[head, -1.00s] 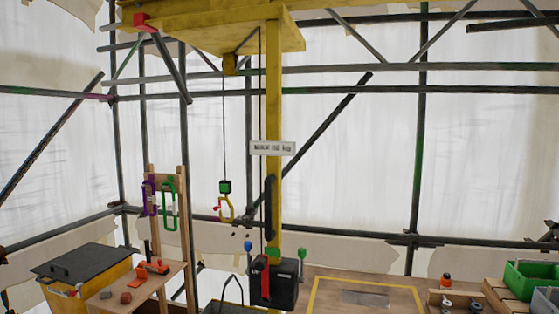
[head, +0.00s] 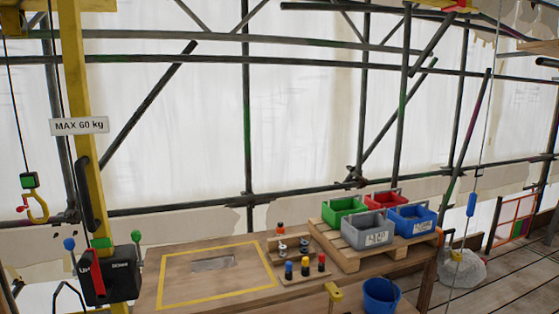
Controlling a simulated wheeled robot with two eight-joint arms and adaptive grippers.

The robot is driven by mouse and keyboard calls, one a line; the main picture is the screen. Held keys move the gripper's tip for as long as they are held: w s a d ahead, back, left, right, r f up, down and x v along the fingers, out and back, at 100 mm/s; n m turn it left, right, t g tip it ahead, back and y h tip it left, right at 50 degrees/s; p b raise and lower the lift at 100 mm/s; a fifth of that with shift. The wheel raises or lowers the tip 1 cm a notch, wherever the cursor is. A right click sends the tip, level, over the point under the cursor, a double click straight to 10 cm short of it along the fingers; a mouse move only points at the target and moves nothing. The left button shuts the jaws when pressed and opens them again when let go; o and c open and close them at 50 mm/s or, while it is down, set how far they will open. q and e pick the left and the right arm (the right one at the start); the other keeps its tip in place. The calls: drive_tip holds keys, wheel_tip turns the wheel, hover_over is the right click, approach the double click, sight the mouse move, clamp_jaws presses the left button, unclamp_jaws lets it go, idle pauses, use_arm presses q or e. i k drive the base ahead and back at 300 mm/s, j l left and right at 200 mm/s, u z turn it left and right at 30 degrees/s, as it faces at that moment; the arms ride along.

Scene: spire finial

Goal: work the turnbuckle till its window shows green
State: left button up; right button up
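I cannot make out a turnbuckle or a green window for certain. At the right, a thin line (head: 485,100) runs down from above and carries a small blue piece (head: 471,204). It passes by a pale sack-like lump (head: 462,268) on the floor, with a small yellow fitting (head: 457,256) beside it. I cannot tell whether any of these belong to the turnbuckle. Neither of my grippers shows.
A yellow post (head: 75,120) with a black winch box (head: 108,280) and a hanging hook (head: 38,207) stands left. A wooden bench (head: 165,262) holds small parts. Coloured bins sit on a pallet (head: 345,255); a blue bucket (head: 381,296) stands below. Plank floor is open at right.

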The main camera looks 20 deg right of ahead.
sight(470, 208)
drive_tip(key=z, duration=1.95)
drive_tip(key=i+l+z, duration=0.3)
drive_tip(key=i, duration=0.35)
drive_tip(key=i+z, duration=0.35)
drive_tip(key=i, duration=0.3)
drive_tip(key=i+u, duration=0.1)
drive_tip(key=i, duration=0.45)
drive_tip(key=i+l+u, duration=0.1)
drive_tip(key=i, duration=0.45)
drive_tip(key=i+l+u, duration=0.1)
drive_tip(key=i, duration=0.45)
drive_tip(key=i+l+u, duration=0.1)
drive_tip(key=i+l, duration=0.15)
drive_tip(key=i, duration=0.25)
drive_tip(key=i+l+u, duration=0.15)
drive_tip(key=i+u, duration=0.15)
drive_tip(key=i+l+u, duration=0.25)
drive_tip(key=i+l, duration=0.05)
drive_tip(key=i, duration=0.1)
